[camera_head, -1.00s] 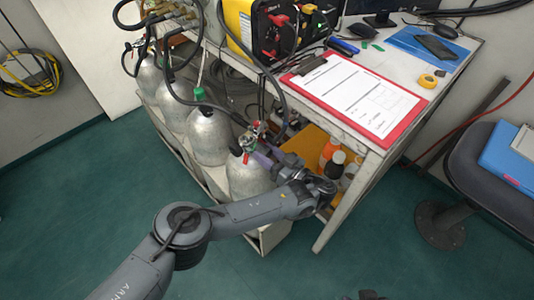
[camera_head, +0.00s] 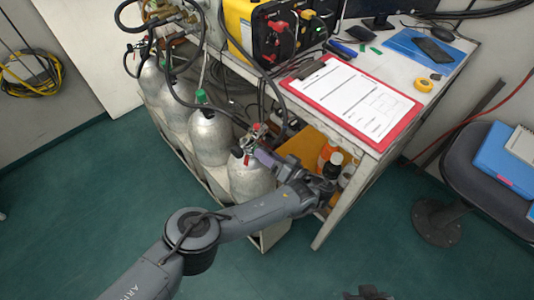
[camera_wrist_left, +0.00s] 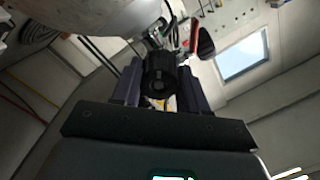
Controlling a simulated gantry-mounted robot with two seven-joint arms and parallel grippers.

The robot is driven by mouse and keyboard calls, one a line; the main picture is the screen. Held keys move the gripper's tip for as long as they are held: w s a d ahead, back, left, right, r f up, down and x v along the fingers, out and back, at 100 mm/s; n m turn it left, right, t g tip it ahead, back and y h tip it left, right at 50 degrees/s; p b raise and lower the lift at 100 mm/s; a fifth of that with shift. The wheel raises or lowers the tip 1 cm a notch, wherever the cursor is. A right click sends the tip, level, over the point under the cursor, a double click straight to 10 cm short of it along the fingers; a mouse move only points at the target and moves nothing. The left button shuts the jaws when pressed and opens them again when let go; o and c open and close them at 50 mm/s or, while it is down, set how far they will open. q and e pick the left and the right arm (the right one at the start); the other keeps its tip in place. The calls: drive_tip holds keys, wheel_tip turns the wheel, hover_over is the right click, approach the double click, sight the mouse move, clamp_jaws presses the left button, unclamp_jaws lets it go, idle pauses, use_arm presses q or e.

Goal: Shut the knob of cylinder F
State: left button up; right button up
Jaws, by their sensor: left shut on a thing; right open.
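Several silver cylinders stand in a row along the bench. The nearest cylinder (camera_head: 250,182) has a valve with a red tag (camera_head: 247,158) on top. No letter is readable, so I cannot tell which is F. My left gripper (camera_head: 264,156) reaches this valve from the right. In the left wrist view, its two fingers are shut on a black ribbed knob (camera_wrist_left: 160,78), one on each side. The silver cylinder body (camera_wrist_left: 95,14) fills the upper left there. My right gripper (camera_head: 368,293) shows only as a dark part at the bottom edge, away from the cylinders.
The bench holds a red clipboard (camera_head: 408,128), a yellow machine (camera_head: 240,25) and a tape roll (camera_head: 422,84). Bottles (camera_head: 328,158) stand on the shelf near my left wrist. Black hoses (camera_head: 285,105) hang by the valves. A chair (camera_head: 468,158) stands at right. The floor in front is clear.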

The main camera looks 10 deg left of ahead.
use_arm(q)
drive_tip(key=shift+m, duration=0.5)
drive_tip(key=o, duration=1.1)
drive_tip(key=shift+c, duration=0.2)
drive_tip(key=shift+d, duration=0.1)
drive_tip(key=v, duration=1)
drive_tip(key=shift+s+d+p, duration=0.25)
drive_tip(key=shift+p, duration=0.1)
